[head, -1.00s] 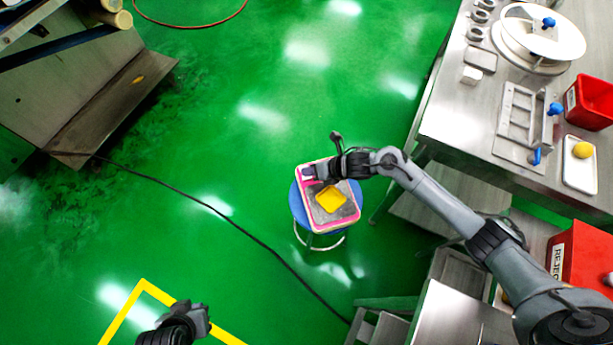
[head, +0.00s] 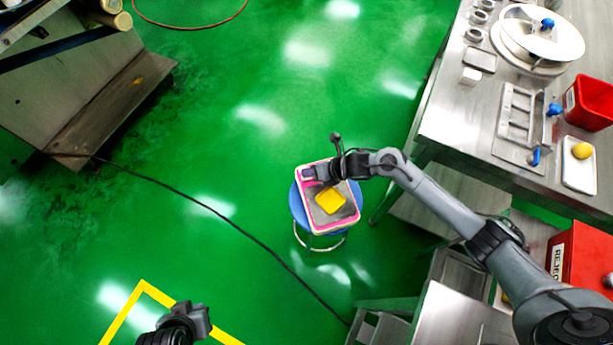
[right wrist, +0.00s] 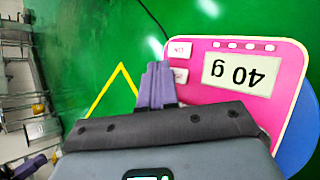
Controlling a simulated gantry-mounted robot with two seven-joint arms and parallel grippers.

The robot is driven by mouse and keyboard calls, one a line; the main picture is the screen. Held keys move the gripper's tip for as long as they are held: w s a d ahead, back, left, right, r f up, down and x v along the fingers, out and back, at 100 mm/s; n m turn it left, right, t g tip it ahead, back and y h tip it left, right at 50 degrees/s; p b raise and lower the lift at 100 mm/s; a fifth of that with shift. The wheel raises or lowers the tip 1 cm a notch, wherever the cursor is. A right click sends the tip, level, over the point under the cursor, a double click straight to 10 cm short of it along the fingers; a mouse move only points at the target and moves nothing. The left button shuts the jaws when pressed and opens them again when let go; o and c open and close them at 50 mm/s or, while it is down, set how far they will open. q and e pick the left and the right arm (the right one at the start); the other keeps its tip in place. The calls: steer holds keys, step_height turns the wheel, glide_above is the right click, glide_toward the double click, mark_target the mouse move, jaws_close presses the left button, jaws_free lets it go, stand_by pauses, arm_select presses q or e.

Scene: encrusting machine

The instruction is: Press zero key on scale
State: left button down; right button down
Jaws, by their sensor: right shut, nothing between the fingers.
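The pink scale (head: 318,230) sits on a round blue stool with a yellow item (head: 331,202) on its grey plate. In the right wrist view, the scale (right wrist: 262,88) shows an upside-down display reading 40 g (right wrist: 241,73). Two white keys are beside it, an upper key (right wrist: 180,49) and a lower key (right wrist: 181,76). My right gripper (head: 308,174) is shut and empty at the scale's upper left corner. Its purple fingertips (right wrist: 157,72) are beside the lower key and partly cover it; I cannot tell whether they touch. My left gripper (head: 200,318) is far from the scale, its jaws unclear.
The blue stool (head: 297,207) stands on open green floor. A steel table (head: 450,115) with moulds, a red bin (head: 590,103) and a white tray (head: 578,178) is at the right. A black cable (head: 215,212) crosses the floor. A machine (head: 90,90) stands upper left.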

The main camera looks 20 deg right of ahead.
stand_by(0.5)
steer(key=shift+f, duration=0.15)
steer(key=shift+f+b, duration=0.25)
steer(key=shift+b, duration=0.2)
steer(key=shift+f, duration=0.15)
stand_by(0.6)
steer(key=shift+f+b, duration=0.2)
steer(key=shift+b, duration=0.1)
steer(key=shift+r, duration=0.15)
steer(key=shift+r+p, duration=0.6)
